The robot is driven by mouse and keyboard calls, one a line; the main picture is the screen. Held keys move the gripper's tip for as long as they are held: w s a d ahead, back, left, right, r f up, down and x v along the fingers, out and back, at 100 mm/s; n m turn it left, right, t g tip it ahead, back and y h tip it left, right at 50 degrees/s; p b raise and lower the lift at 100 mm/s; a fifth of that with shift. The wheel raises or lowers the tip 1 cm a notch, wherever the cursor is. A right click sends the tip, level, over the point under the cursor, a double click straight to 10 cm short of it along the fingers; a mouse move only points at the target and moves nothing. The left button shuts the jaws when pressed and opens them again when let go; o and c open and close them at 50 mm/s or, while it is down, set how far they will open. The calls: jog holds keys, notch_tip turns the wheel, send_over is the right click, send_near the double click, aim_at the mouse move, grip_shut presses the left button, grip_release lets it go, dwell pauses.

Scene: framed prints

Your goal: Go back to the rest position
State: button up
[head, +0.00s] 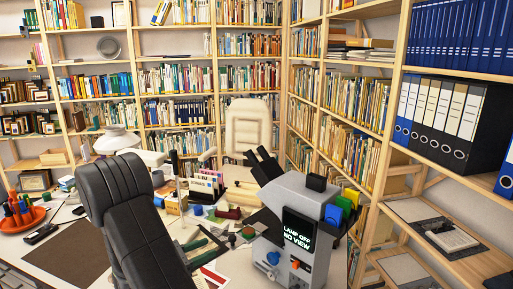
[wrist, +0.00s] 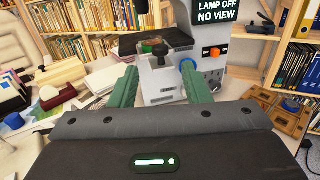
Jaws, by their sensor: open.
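My gripper (wrist: 158,68) has two green fingers, set wide apart with nothing held between them. In the wrist view they point at a grey device (wrist: 162,88) with a black knob and a blue button; whether they touch it I cannot tell. Its dark screen reads "LAMP OFF NO VIEW". In the head view the device (head: 290,215) stands at the right of the desk, with an orange switch and coloured blocks at its side. My gripper's green fingers (head: 200,250) show low in the middle, left of the device, partly hidden by my black arm.
The desk (head: 75,222) is crowded: a red-orange bowl of pens (head: 22,217) at left, a card holder (head: 206,185) and small items in the middle. A cream chair (head: 248,127) stands behind.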

aim_at(238, 240)
jog(key=p+x, duration=0.2)
jog(key=x, duration=0.9)
jog(key=shift+w+d, duration=0.2)
jog(key=shift+w, duration=0.15)
jog(key=shift+w+d, duration=0.15)
jog(key=shift+w, duration=0.1)
